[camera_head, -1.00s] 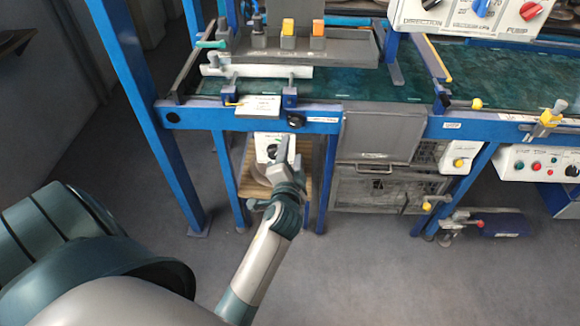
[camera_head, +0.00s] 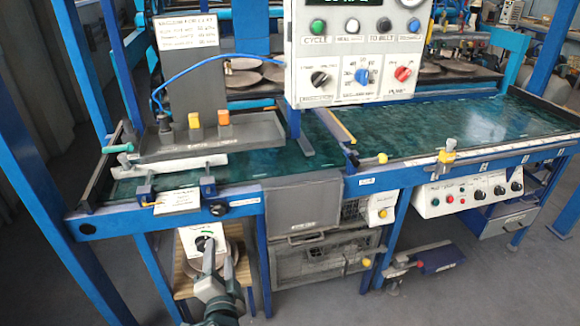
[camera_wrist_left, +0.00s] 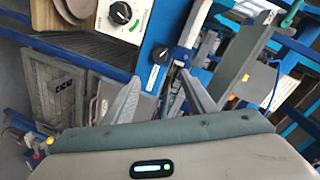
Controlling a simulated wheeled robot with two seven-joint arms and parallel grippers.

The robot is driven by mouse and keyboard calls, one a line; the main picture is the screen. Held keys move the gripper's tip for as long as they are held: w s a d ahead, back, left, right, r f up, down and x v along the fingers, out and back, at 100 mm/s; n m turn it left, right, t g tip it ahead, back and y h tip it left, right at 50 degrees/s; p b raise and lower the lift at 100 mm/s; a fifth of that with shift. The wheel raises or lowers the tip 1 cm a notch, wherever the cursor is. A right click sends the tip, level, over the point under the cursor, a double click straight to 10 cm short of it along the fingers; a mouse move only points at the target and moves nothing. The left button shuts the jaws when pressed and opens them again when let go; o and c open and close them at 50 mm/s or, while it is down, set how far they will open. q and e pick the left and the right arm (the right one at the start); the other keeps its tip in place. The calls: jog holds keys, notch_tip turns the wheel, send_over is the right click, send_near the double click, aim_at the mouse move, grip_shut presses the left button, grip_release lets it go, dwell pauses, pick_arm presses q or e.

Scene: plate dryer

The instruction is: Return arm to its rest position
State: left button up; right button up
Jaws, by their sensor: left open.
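My left gripper (camera_head: 217,262) is at the lower left of the head view, in front of the blue-framed machine. Its two grey fingers are apart in the wrist view (camera_wrist_left: 162,100), with nothing seen between them. It points toward a white control box (camera_head: 203,240) with a black knob, below the front rail; I cannot tell whether it touches the box. The same box shows at the top of the wrist view (camera_wrist_left: 122,15), clear of the fingers. Most of my left arm is cut off by the lower edge of the head view. My right gripper is not in view.
The blue front rail (camera_head: 150,222) and its legs stand close to the gripper. A wooden stand with round plates (camera_head: 233,268) is beside it. A large control panel (camera_head: 350,55) is above the green belt (camera_head: 480,125). Grey floor (camera_head: 330,305) is open in front.

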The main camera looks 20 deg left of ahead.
pick_arm(q)
jog(key=s+d+f+g+h, duration=0.15)
jog(key=d+f, duration=0.25)
jog(key=f, duration=0.5)
jog(key=s+d+f+g+h, duration=0.1)
jog(key=d+f+h, duration=0.2)
jog(key=f, duration=0.6)
jog(key=s+d+f+g+h, duration=0.15)
jog(key=d+f, duration=0.25)
jog(key=f, duration=0.5)
jog(key=s+d+f+n+g+h, duration=0.3)
jog(key=s+f+n+g, duration=0.1)
jog(key=s+f, duration=1.7)
jog(key=shift+s+g+p, duration=0.15)
jog(key=shift+g+p, duration=0.2)
jog(key=shift+g, duration=0.05)
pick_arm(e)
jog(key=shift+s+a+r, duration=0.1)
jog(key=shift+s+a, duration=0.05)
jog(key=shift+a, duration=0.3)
